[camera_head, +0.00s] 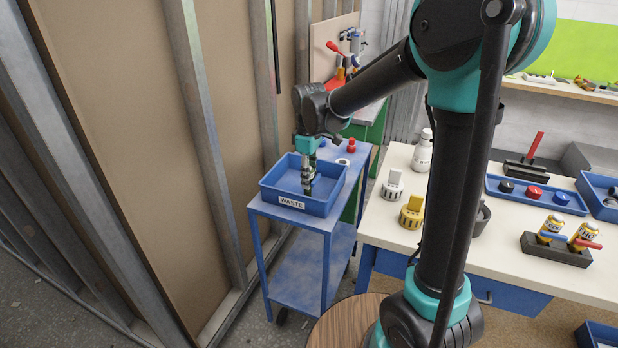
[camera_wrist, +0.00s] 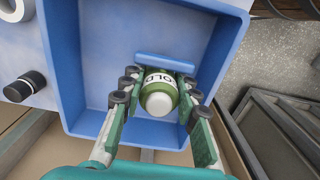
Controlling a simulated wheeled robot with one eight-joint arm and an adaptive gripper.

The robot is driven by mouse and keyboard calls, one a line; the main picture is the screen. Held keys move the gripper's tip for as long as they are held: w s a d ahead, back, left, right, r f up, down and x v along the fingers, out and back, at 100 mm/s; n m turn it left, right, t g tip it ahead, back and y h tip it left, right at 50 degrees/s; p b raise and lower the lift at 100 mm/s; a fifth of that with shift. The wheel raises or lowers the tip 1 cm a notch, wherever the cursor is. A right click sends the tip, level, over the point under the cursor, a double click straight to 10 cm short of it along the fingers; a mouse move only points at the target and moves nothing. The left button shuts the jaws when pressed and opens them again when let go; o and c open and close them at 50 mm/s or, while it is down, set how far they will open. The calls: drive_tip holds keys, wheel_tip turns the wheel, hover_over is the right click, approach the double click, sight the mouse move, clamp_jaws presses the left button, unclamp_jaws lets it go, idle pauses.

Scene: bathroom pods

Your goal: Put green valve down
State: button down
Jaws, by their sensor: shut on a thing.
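The green valve (camera_wrist: 160,82) shows in the wrist view between my fingers. It has a green body, a white label with "OLD" readable, a pale round end facing the camera and a blue bar handle (camera_wrist: 165,63) behind it. My gripper (camera_wrist: 158,98) is shut on it, and it also shows in the head view (camera_head: 309,186). It points down inside the blue tray labelled WASTE (camera_head: 273,194). The tray's walls surround the valve in the wrist view (camera_wrist: 68,70). I cannot tell whether the valve touches the tray floor. In the head view my fingers mostly hide the valve.
The tray stands on a blue cart (camera_head: 335,222) beside the stud wall (camera_head: 205,130). A red-topped item (camera_head: 351,146) is behind it. The white table (camera_head: 386,228) to the right holds a bottle (camera_head: 423,152), a yellow fitting (camera_head: 412,211) and a dark rack (camera_head: 557,250) with two yellow valves.

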drive_tip(key=shift+f, duration=0.15)
drive_tip(key=c, duration=1.1)
unclamp_jaws()
drive_tip(key=shift+f, duration=0.1)
drive_tip(key=shift+c, duration=0.2)
wheel_tip(320, 180, up, 12)
drive_tip(key=shift+r, duration=0.2)
drive_tip(key=shift+r, duration=0.1)
wheel_tip(320, 180, up, 12)
idle(0.4)
